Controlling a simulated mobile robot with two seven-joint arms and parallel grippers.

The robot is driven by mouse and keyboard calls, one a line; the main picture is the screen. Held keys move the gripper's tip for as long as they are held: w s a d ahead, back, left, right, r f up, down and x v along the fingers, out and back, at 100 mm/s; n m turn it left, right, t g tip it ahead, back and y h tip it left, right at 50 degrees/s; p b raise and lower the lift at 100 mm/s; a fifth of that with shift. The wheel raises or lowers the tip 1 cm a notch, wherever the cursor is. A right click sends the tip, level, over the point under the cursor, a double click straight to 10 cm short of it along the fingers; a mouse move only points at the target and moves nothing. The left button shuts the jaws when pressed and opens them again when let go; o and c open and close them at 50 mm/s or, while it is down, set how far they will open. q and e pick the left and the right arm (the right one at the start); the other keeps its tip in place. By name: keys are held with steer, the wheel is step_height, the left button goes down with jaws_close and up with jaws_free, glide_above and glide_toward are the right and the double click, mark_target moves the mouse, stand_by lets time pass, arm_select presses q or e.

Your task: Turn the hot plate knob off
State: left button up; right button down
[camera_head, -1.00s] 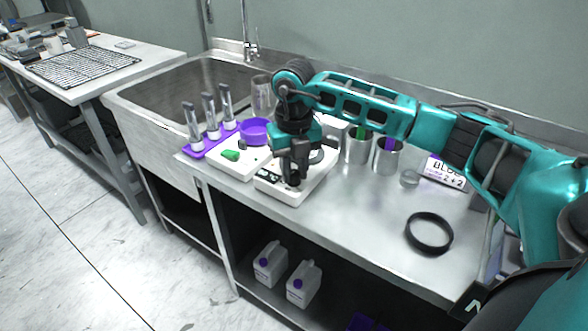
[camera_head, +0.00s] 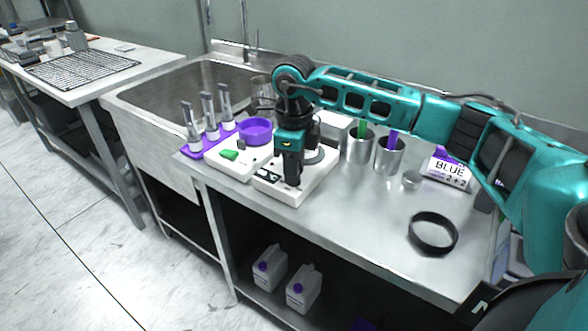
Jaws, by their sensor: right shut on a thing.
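The hot plate (camera_head: 322,178) is a white square unit with a dark round heating disc, standing on the steel counter. Its front panel faces the counter's front edge. My right gripper (camera_head: 292,184) points down onto that front panel, with its fingers together at the knob. The knob is hidden by the fingers, so its setting cannot be read. My arm also covers part of the heating disc. My left gripper does not show.
Left of the hot plate are a white scale (camera_head: 240,168) with a purple bowl (camera_head: 256,131), and a purple rack (camera_head: 206,146) with several upright tools. A sink (camera_head: 185,92) is at left.

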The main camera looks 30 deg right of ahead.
steer(key=n+b, duration=0.1)
steer(key=n, duration=0.4)
steer(key=shift+n, duration=0.3)
stand_by(0.4)
steer(key=c, duration=0.9)
jaws_free()
